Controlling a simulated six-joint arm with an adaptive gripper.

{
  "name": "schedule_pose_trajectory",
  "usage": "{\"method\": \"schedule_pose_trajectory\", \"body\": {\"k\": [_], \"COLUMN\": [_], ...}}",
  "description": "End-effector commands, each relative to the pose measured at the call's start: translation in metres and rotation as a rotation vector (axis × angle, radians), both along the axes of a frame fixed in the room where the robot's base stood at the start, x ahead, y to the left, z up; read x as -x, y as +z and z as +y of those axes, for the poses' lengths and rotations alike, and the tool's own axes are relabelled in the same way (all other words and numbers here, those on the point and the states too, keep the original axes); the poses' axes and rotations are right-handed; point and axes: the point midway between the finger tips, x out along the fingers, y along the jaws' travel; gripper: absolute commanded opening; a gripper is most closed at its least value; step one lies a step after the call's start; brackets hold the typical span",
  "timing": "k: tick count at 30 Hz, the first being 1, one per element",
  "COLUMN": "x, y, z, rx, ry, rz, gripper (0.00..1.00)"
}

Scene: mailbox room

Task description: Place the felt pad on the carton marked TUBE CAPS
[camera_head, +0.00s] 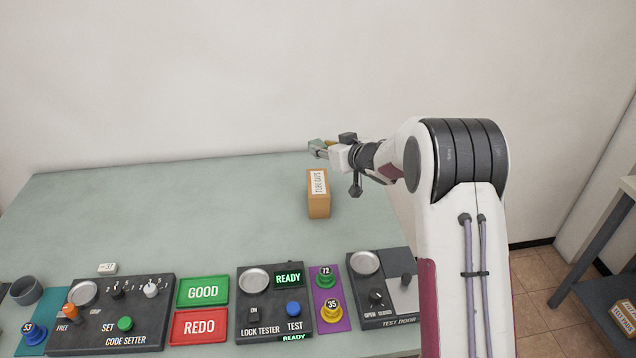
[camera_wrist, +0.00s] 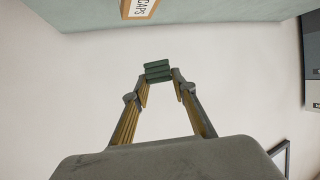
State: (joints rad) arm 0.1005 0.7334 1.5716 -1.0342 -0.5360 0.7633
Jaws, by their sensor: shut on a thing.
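The carton marked TUBE CAPS (camera_head: 319,207) is a small brown box with a white label on top, standing on the green table. Its labelled part also shows at the top of the wrist view (camera_wrist: 139,10). My gripper (camera_head: 317,149) is above the table, just behind the carton in the picture. In the wrist view my gripper (camera_wrist: 160,80) is shut on a small dark green ribbed piece, the felt pad (camera_wrist: 158,70), held at the fingertips. The pad is apart from the carton. In the head view the pad is too small to make out clearly.
The table (camera_head: 160,200) is clear around the carton and to its left. Along the front edge stand the code setter (camera_head: 115,335), green GOOD tray (camera_head: 203,291), red REDO tray (camera_head: 199,327), lock tester (camera_head: 265,330) and test door panel (camera_head: 377,320). A wall rises behind.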

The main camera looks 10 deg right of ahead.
Motion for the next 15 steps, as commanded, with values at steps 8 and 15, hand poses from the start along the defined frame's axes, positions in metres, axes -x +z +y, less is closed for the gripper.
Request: {"method": "schedule_pose_trajectory", "body": {"k": [8,15], "x": [0.0,0.0], "y": [-0.001,-0.021], "z": [0.0,0.0], "rx": [0.0,-0.001], "ry": [0.001,0.001], "rz": [0.0,0.004], "gripper": [0.13,0.13]}}
